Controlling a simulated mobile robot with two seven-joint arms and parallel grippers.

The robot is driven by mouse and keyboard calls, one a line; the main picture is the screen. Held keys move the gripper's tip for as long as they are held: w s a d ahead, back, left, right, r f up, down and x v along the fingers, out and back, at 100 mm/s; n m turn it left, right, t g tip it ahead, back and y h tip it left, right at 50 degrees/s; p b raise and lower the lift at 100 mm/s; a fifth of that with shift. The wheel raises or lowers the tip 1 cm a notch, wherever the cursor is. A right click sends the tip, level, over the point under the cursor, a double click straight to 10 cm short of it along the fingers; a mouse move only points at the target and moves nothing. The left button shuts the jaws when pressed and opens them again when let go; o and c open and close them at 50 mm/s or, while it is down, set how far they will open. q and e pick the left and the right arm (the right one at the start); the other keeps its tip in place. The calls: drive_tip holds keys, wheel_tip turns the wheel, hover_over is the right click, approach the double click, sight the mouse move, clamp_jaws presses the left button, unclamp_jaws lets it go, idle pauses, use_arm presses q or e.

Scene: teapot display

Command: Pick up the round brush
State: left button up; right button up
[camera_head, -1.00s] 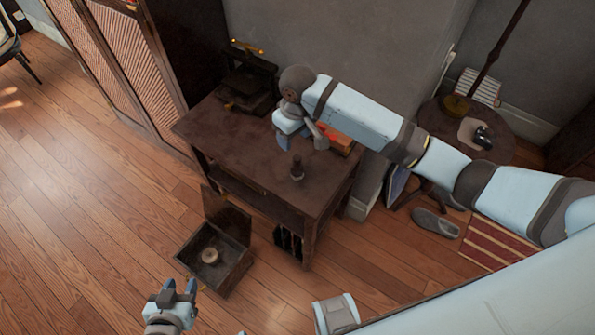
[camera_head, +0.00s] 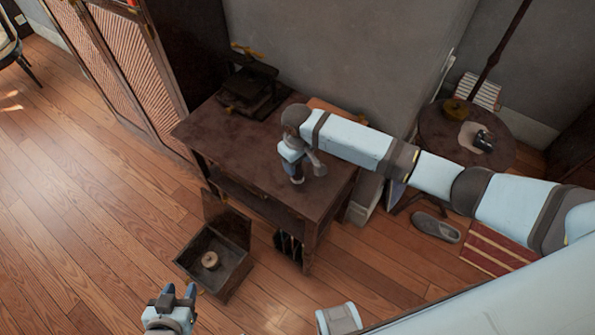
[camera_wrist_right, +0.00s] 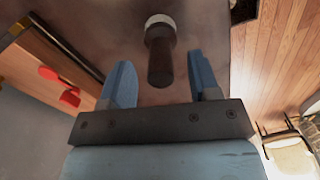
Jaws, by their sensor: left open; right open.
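The round brush (camera_wrist_right: 160,62), with a dark handle and a pale ring at its far end, stands on the dark wooden table (camera_head: 240,150). In the head view my right gripper (camera_head: 303,172) hides most of it. In the right wrist view my right gripper (camera_wrist_right: 160,78) is open, its blue fingers on either side of the handle, with gaps on both sides. The handle's near end reaches between the fingers; neither finger visibly touches it. My left gripper (camera_head: 180,291) is open and empty, low at the picture's bottom, away from the table.
An open wooden box (camera_head: 230,272) with a round wooden piece (camera_head: 210,260) stands on the floor. A dark press-like object (camera_head: 252,90) is at the table's back left. A red object (camera_wrist_right: 62,88) lies on a wooden board beside the right gripper. A round side table (camera_head: 440,140) stands right.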

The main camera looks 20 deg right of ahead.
drive_tip(key=shift+f, duration=0.95)
drive_tip(key=shift+c, duration=0.4)
drive_tip(key=c, duration=0.9)
drive_tip(key=shift+c, duration=0.2)
